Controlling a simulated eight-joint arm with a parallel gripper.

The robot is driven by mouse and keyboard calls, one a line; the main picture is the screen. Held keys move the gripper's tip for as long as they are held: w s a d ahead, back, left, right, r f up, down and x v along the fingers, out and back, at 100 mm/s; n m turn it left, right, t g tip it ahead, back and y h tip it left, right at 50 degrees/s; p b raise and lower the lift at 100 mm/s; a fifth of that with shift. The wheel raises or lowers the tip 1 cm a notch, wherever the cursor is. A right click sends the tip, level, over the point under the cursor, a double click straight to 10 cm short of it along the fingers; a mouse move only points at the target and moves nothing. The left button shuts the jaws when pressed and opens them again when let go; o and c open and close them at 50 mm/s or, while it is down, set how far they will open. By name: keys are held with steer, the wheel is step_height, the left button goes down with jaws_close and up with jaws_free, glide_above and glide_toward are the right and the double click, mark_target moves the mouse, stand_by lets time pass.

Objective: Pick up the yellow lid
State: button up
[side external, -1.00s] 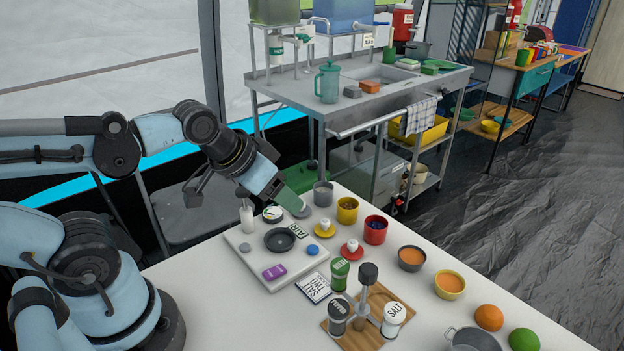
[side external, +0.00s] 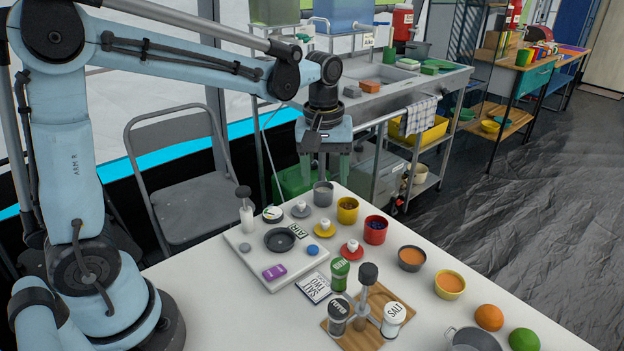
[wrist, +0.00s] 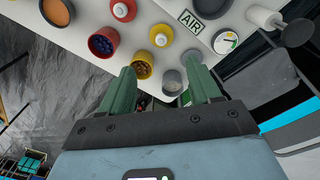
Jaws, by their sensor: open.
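The yellow lid (side external: 325,229) is a small disc with a white knob. It lies on the white table beside the board, between the grey lid (side external: 301,209) and the red lid (side external: 351,248). In the wrist view the yellow lid (wrist: 160,37) is at the top middle, beyond my fingertips. My gripper (side external: 325,174) points down above the table's far edge, behind the yellow lid and close to the grey cup. Its green fingers (wrist: 159,72) are apart with nothing held between them. The yellow cup (wrist: 143,67) shows between the fingers, near the left one.
The grey cup (side external: 323,194), yellow cup (side external: 348,210) and red cup (side external: 375,230) stand in a row behind the lids. A white board (side external: 245,265) with a dark dish is to the left. A spice rack (side external: 375,330) stands in front. The metal sink counter is behind.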

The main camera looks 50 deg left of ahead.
mark_target(325, 221)
steer(key=shift+n+g, duration=0.3)
steer(key=shift+n, duration=0.1)
steer(key=f, duration=1.3)
steer(key=shift+w+a, duration=0.2)
steer(key=shift+w, duration=0.2)
steer(key=shift+c, duration=0.2)
steer(key=c, duration=0.8)
steer(key=shift+o, duration=0.2)
steer(key=shift+r, duration=0.1)
